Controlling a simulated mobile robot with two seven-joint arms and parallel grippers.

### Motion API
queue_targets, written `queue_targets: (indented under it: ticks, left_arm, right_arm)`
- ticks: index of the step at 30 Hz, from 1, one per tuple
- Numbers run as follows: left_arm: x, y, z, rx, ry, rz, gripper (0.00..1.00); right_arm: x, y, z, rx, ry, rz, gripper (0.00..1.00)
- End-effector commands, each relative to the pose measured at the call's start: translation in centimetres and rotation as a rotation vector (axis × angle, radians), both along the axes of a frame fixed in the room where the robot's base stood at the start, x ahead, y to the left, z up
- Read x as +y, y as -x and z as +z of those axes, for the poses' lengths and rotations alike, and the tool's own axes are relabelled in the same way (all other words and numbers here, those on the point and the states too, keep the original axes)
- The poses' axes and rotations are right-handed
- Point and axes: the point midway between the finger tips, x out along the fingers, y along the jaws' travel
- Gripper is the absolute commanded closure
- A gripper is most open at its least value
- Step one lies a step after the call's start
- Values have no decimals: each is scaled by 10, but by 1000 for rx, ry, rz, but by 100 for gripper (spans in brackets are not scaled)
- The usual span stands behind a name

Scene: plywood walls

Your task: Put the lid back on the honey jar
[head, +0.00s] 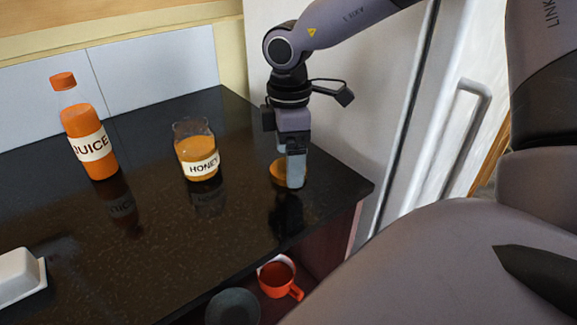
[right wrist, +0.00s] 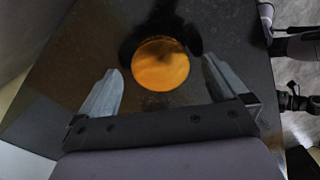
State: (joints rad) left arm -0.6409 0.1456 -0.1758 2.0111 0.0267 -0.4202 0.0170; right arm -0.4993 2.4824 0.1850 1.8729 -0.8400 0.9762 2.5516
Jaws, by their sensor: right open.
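The honey jar (head: 197,155) stands upright and without a lid on the black counter, its HONEY label facing me. The lid (head: 278,171), a round orange-brown disc, lies flat on the counter to the right of the jar, partly hidden by my gripper in the head view. My right gripper (head: 294,180) points down at the lid. In the right wrist view the lid (right wrist: 160,63) lies just beyond and between the fingertips of the open gripper (right wrist: 162,80). Nothing is between the fingers. My left gripper is not in view.
A juice bottle (head: 85,130) with an orange cap stands left of the jar. A white butter dish (head: 20,275) is at the counter's left front. A red mug (head: 279,280) and a dark bowl (head: 232,308) sit below the counter's front edge. The counter between jar and lid is clear.

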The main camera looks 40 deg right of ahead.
Motion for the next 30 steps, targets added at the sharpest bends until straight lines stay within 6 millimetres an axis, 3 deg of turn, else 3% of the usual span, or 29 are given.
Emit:
queue_targets:
  ticks: [4,14,20,30]
  left_arm:
    - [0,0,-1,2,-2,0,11]
    - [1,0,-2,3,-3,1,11]
    - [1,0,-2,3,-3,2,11]
    - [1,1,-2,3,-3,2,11]
  right_arm:
    - [1,0,-12,0,-1,2,0]
    - [1,0,-12,-2,-1,1,0]
    - [0,0,-12,-2,-1,1,56]
    - [0,0,-11,-2,-1,1,57]
